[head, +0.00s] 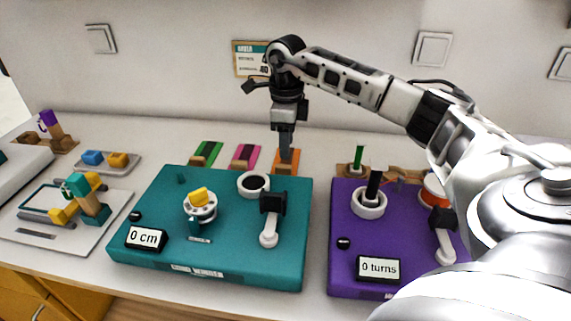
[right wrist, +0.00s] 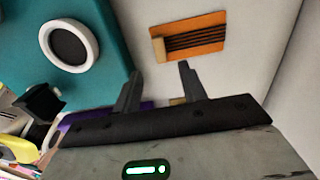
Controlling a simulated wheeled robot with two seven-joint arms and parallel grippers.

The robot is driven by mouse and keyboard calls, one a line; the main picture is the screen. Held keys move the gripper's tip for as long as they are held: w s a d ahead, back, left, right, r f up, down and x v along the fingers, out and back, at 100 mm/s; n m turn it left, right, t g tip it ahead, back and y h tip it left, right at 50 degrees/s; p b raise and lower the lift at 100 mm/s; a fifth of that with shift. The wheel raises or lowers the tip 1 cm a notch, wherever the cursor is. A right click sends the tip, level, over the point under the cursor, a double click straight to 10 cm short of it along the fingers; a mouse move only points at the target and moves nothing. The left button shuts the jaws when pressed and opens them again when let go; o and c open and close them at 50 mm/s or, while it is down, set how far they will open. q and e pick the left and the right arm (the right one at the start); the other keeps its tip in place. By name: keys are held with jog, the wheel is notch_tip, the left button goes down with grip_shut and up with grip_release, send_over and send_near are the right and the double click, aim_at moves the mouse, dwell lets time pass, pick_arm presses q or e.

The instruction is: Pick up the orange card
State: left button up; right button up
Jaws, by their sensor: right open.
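The orange card (head: 291,155) lies flat on the white table behind the teal board, at the right end of a row of coloured cards. In the right wrist view the orange card (right wrist: 205,36) shows dark stripes and a tan block at one end. My right gripper (head: 286,158) points down over the card and hides part of it in the head view. In the right wrist view my right gripper (right wrist: 158,72) has its two fingers apart with nothing between them; the card is beyond the fingertips. My left gripper is not in view.
The teal board (head: 160,215) with a white ring and a lever stands in front of the card. A pink card (head: 246,155) and a green card (head: 208,152) lie to its left. A purple board (head: 345,235) stands at the right. The wall is behind.

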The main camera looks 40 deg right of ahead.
aim_at(286, 166)
notch_tip(286, 166, down, 7)
jog(key=shift+w+r, duration=0.1)
jog(key=shift+r, duration=0.1)
dwell(0.3)
grip_shut()
